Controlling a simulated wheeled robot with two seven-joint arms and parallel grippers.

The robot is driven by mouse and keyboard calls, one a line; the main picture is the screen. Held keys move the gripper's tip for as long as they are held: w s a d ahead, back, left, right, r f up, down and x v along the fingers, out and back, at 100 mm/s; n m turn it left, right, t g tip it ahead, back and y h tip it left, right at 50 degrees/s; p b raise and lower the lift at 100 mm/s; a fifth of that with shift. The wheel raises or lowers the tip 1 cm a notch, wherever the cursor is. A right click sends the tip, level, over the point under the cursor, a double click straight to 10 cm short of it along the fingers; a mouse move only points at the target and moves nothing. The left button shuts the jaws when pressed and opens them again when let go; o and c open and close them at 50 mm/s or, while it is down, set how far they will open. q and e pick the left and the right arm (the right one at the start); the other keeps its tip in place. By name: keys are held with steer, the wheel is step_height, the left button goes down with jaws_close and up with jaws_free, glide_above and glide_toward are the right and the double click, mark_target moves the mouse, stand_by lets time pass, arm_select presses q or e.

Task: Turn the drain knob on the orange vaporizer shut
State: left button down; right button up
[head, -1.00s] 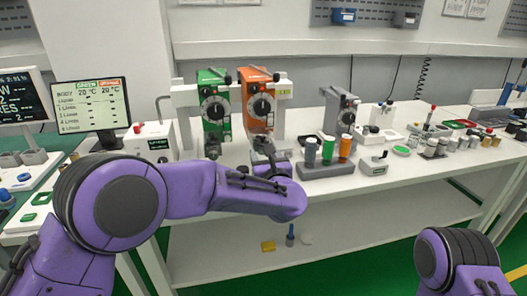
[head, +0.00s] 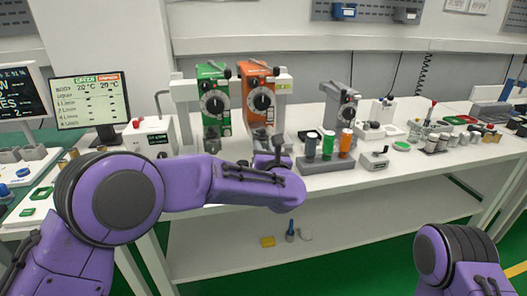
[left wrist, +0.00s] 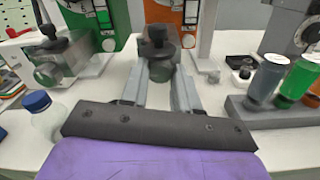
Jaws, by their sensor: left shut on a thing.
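The orange vaporizer (head: 258,98) stands on the bench beside the green vaporizer (head: 213,102), its dial facing me. Its lower body shows at the top of the left wrist view (left wrist: 165,12). My left gripper (head: 270,158) is low in front of it. My right gripper is out of view; only part of that arm shows.
A rack of coloured bottles (head: 326,165) stands close to the right of my left gripper. A blue-capped bottle (left wrist: 40,112) and the green vaporizer's drain fitting (left wrist: 58,58) are to the left. A grey vaporizer (head: 340,105) stands farther right.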

arm_select(q)
steer(key=c, duration=0.8)
jaws_free()
steer(key=b+v, duration=0.2)
steer(key=v, duration=0.8)
steer(key=shift+s, duration=0.3)
